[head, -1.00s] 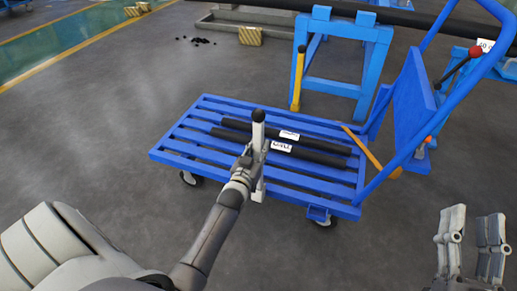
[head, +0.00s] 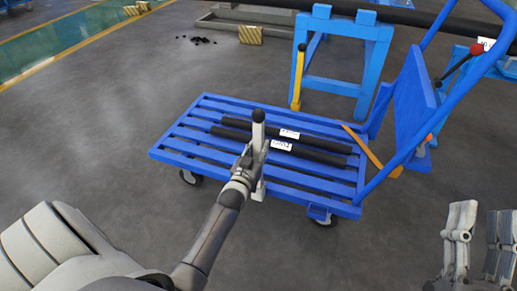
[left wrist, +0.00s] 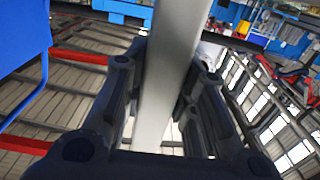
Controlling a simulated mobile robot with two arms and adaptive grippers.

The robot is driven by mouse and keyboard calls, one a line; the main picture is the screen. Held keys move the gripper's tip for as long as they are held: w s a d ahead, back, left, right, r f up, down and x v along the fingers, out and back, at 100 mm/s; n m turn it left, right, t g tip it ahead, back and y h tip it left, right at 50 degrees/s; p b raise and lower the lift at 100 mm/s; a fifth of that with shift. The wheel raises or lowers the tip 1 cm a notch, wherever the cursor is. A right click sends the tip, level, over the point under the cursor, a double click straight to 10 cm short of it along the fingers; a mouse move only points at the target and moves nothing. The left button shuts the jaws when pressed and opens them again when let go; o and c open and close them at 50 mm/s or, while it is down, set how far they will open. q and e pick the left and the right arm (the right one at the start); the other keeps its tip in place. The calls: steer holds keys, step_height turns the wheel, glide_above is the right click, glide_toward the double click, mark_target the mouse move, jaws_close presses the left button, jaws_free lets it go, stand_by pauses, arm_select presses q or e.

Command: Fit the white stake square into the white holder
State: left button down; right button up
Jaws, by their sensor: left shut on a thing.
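The white stake (head: 260,186) has a black upper end and stands nearly upright in the head view, in front of the blue cart. My left gripper (head: 254,160) is shut around its middle. In the left wrist view the white stake (left wrist: 172,70) runs between the two fingers of my left gripper (left wrist: 165,85). My right gripper (head: 480,212) is at the lower right of the head view, its fingers apart with nothing between them. I cannot make out a white holder in either view.
The blue slatted cart (head: 205,140) carries two black bars (head: 315,154) with white labels. Its blue handle frame (head: 412,147) rises at the right. A blue stand (head: 310,85) is behind it, with a yellow post (head: 298,75) in front.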

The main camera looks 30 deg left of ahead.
arm_select(q)
steer(key=shift+f+b, duration=0.3)
arm_select(e)
steer(key=shift+s+r+t, duration=0.4)
steer(key=shift+r+t, duration=0.05)
steer(key=shift+r, duration=0.15)
steer(key=shift+s+r+t, duration=0.35)
steer(key=shift+r+t, duration=0.1)
steer(key=shift+r, duration=0.15)
